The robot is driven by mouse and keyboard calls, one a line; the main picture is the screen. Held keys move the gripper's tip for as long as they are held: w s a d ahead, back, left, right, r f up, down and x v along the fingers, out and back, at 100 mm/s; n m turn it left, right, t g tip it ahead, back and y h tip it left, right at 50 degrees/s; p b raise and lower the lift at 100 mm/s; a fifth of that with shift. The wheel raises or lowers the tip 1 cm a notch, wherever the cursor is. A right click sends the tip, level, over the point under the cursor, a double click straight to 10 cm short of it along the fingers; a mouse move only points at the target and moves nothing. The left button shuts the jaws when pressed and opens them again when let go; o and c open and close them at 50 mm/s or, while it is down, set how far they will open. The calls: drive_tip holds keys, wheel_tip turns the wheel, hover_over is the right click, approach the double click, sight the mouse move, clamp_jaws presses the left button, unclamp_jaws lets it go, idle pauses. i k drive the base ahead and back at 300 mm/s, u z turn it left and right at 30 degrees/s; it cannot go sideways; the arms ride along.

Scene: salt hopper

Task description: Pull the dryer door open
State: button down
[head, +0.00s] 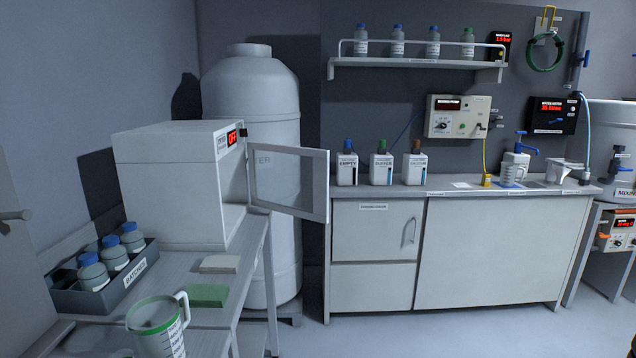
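The dryer appears to be the white box (170,185) on the left bench in the head view, with a red OFF display (232,137) at its upper front corner. Its door (321,185), a pale frame around a see-through pane, stands swung out to the right, away from the box. The door's free edge is well clear of the dryer, and the tall white tank shows behind it. The dryer's inside is mostly hidden from this angle. My gripper is not in view.
The left bench (185,262) holds a dark tray (140,280) of blue-capped bottles, a green pad (208,295), a pale pad (220,263) and a green-rimmed jug (150,340). A tall tank (255,100) stands behind the door. Floor before the right cabinet (500,250) is clear.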

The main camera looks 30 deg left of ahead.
sight(321, 159)
drive_tip(key=u, duration=0.45)
drive_tip(key=i, duration=1.25)
drive_tip(key=u, duration=1.5)
drive_tip(key=i, duration=0.6)
drive_tip(key=u, duration=0.7)
